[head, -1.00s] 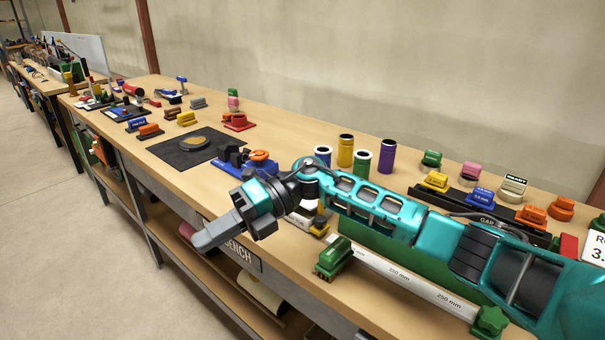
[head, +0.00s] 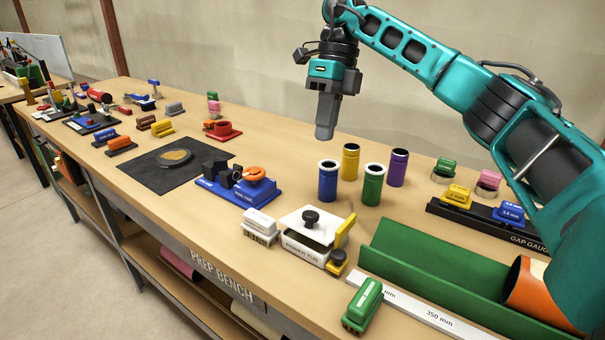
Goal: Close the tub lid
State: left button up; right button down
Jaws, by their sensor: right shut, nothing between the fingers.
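The white tub (head: 303,252) stands near the front edge of the bench, with dark lettering on its front. Its white lid (head: 296,226) with a black knob lies over the top of the tub. The lid looks tilted, with a dark gap under its front edge; how it meets the tub at the back is hidden. My right gripper (head: 325,134) is shut and empty. It points down in the air, above and behind the tub in the picture, close to the blue cylinder. My left gripper is not in view.
Blue (head: 328,182), yellow (head: 349,162), green (head: 373,186) and purple (head: 397,168) cylinders stand behind the tub. A white block (head: 259,226) is left of it, a yellow-and-black piece (head: 337,261) right. A green trough (head: 430,270) lies at right.

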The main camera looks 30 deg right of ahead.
aim_at(311, 213)
jog(key=x, duration=1.2)
jog(key=shift+s+a+f, duration=0.15)
jog(key=shift+s+f, duration=0.1)
jog(key=shift+f, duration=0.05)
jog(key=shift+a+f, duration=0.15)
jog(key=shift+f, duration=0.3)
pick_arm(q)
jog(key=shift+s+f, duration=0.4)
